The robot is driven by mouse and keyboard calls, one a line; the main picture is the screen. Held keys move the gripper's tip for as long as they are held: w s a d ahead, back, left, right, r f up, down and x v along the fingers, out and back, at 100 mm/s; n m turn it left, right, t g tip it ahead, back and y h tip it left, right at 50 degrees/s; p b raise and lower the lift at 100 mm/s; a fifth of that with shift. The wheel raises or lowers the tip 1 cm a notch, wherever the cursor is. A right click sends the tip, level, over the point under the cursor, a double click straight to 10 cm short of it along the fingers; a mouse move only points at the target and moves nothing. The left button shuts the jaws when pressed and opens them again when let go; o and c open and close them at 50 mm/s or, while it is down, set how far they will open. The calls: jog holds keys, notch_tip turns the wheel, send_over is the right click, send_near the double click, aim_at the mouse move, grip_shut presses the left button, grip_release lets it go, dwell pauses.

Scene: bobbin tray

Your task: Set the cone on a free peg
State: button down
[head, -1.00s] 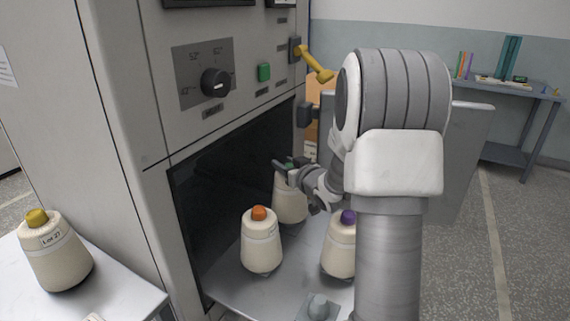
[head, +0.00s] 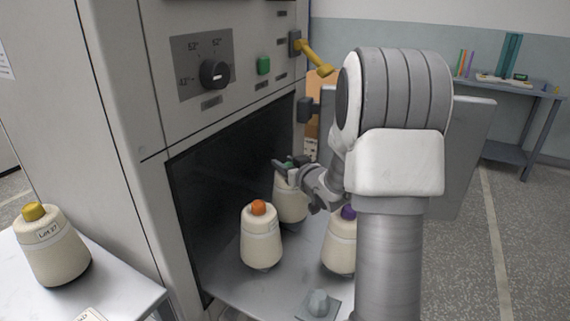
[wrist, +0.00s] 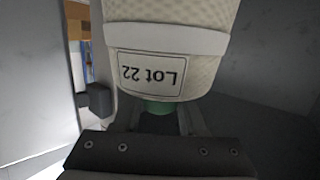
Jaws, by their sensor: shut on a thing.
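My gripper (head: 286,166) is shut on a cream yarn cone (head: 290,204) by its green tip, in the oven-like chamber's opening. The wrist view shows this cone (wrist: 165,40) close up, with a white label reading "Lot 22" and its green tip (wrist: 160,106) between the fingers. In the head view it is upright, behind the orange-tipped cone (head: 261,237), which partly hides its base. I cannot tell whether its base touches anything. A free grey peg (head: 318,302) stands at the tray's (head: 245,285) near edge. A purple-tipped cone (head: 340,246) stands on the tray, partly behind my arm.
A yellow-tipped cone (head: 52,247) labelled "Lot 27" stands on the side table (head: 110,282) at left. The chamber's cabinet front (head: 145,190) borders the opening, with a yellow handle (head: 317,59) above. An open door panel (head: 465,150) lies behind my arm.

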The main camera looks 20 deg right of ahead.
jog(key=shift+f+b, duration=0.85)
jog(key=shift+f, duration=0.1)
dwell(0.3)
jog(key=shift+c, duration=1.9)
grip_release()
jog(key=shift+r, duration=0.45)
notch_tip(320, 180, up, 3)
jog(key=shift+r+p, duration=0.15)
jog(key=shift+p, duration=0.8)
jog(key=s+d+r+p, duration=0.4)
jog(key=s+d+r, duration=0.2)
jog(key=s+d, duration=0.2)
jog(key=shift+s+r, duration=0.3)
jog(key=shift+r, duration=0.1)
